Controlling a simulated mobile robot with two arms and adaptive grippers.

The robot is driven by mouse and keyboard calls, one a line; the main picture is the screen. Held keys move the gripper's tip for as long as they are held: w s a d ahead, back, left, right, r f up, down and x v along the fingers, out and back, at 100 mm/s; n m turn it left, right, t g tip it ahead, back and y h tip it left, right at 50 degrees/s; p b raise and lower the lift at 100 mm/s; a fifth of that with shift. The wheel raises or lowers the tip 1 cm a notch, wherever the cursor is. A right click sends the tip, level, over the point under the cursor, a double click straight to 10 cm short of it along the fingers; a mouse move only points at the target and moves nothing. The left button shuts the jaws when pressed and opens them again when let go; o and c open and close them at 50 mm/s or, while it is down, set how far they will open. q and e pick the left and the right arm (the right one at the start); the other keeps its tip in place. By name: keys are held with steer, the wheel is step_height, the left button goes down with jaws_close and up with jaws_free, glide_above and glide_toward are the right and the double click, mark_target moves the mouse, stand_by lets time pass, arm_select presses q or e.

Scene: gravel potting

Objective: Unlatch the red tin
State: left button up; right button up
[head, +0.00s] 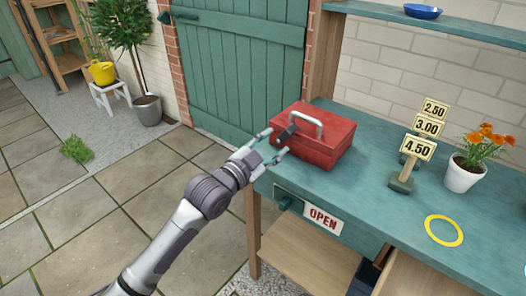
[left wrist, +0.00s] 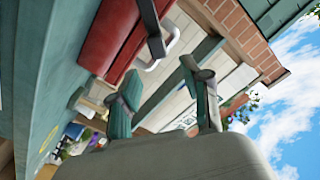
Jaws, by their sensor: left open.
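The red tin (head: 318,140) stands shut on the left end of the green bench, with a pale handle (head: 306,120) on its lid. A dark latch (head: 286,134) shows on its left side. My left gripper (head: 273,143) is open at that side, its fingertips close to the latch; I cannot tell whether they touch it. In the left wrist view the red tin (left wrist: 112,35) is at the upper left, with the dark latch (left wrist: 152,30) hanging at its edge above my open fingers (left wrist: 162,105). My right gripper is out of view.
On the green bench (head: 385,195) stand price signs (head: 418,150), a white pot of orange flowers (head: 465,172) and a yellow ring (head: 443,230). An OPEN sign (head: 323,219) hangs at the front edge. The bench top between tin and signs is clear.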

arm_select(q)
steer(key=v, duration=0.4)
steer(key=shift+s, duration=0.15)
